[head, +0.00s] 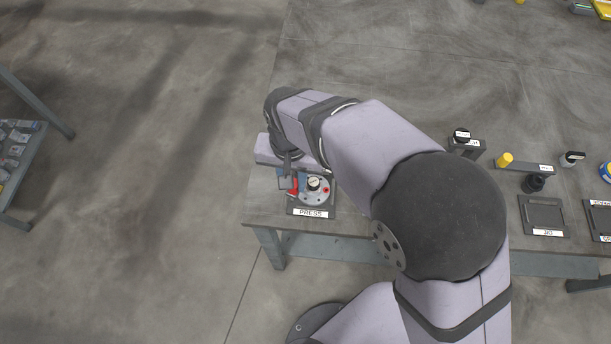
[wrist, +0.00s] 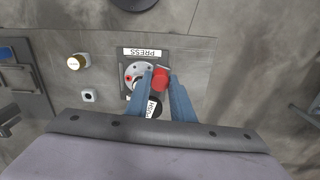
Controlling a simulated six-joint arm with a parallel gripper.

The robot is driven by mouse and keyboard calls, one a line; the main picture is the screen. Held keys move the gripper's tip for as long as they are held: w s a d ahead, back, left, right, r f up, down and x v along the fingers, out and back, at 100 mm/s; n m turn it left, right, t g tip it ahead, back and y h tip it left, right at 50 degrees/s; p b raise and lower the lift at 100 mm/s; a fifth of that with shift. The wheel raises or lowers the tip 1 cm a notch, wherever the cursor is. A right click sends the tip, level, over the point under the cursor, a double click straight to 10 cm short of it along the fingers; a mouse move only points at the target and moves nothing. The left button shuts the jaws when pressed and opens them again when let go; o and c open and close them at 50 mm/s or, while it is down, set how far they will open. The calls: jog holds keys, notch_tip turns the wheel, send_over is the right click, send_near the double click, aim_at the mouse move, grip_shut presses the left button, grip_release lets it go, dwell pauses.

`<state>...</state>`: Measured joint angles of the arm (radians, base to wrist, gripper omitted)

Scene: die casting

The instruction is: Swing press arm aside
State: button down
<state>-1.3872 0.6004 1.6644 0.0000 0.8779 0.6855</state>
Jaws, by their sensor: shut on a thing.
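The press (head: 318,191) is a grey round plate on a dark base labelled PRESS, near the table's left front corner. It also shows in the wrist view (wrist: 131,72), its label upside down. The red end of the press arm (wrist: 160,79) lies between the blue fingers of my gripper (wrist: 161,86), which is shut on it. In the head view the red part (head: 293,186) shows at the left of the plate, beside my gripper (head: 288,181). A black-and-white labelled cap (wrist: 153,106) stands on the plate, partly hidden by the fingers. The rest of the press arm is hidden.
To the right stand a yellow cap (head: 504,159), a black cylinder (head: 533,184) and a JIG tray (head: 544,215). A black-topped post (head: 461,136) stands behind my arm. Bare tabletop surrounds the press's left side, close to the table edge (head: 247,205).

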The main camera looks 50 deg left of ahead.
jog(key=a+m+p, duration=0.4)
jog(key=a+m, duration=0.6)
jog(key=a, duration=0.3)
jog(key=shift+s+a, duration=0.25)
jog(key=shift+a, duration=0.1)
jog(key=c, duration=1.5)
grip_release()
jog(key=shift+c, duration=0.2)
notch_tip(320, 180, up, 7)
jog(key=b, duration=0.2)
jog(key=shift+r, duration=0.2)
